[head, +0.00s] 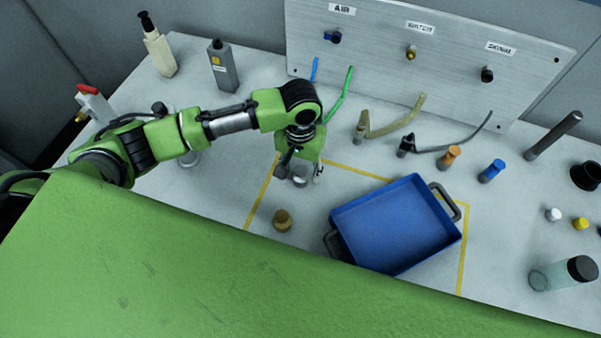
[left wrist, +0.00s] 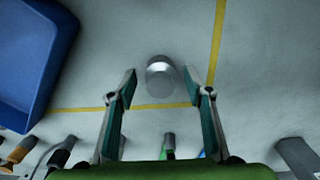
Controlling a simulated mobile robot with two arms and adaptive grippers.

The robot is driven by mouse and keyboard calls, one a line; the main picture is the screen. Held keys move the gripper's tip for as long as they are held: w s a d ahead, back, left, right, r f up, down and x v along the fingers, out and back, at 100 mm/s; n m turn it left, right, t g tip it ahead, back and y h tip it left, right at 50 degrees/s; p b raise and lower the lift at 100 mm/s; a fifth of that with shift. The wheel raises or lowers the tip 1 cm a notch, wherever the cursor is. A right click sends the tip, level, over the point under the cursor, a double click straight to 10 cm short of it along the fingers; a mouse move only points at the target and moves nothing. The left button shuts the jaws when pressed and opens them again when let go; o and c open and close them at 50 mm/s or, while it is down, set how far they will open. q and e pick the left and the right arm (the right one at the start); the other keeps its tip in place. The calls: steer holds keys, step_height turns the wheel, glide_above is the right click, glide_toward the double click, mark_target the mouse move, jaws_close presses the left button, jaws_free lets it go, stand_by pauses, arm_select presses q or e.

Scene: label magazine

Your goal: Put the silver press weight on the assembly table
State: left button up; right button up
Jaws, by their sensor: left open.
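The silver press weight (left wrist: 160,80) is a small round metal piece on the grey table, inside the yellow-taped area. It also shows in the head view (head: 299,173), partly hidden by my gripper. My left gripper (head: 301,178) points down over it. In the left wrist view the fingers (left wrist: 160,84) are open, one to each side of the weight, with a gap on both sides. The grey table (head: 225,200) carries all the objects.
A blue tray (head: 395,225) with dark handles lies right of the weight. A brass piece (head: 283,220) stands close in front. Behind stands a metal panel (head: 380,45) with hoses. Bottles (head: 223,66) stand at the back left. A clear jar (head: 562,273) lies at the right.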

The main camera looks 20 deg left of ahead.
mark_target(300, 171)
arm_select(q)
step_height(300, 171, up, 10)
steer(key=shift+f+b, duration=0.2)
steer(key=shift+b, duration=0.35)
steer(key=shift+r, duration=0.4)
steer(key=shift+f, duration=0.1)
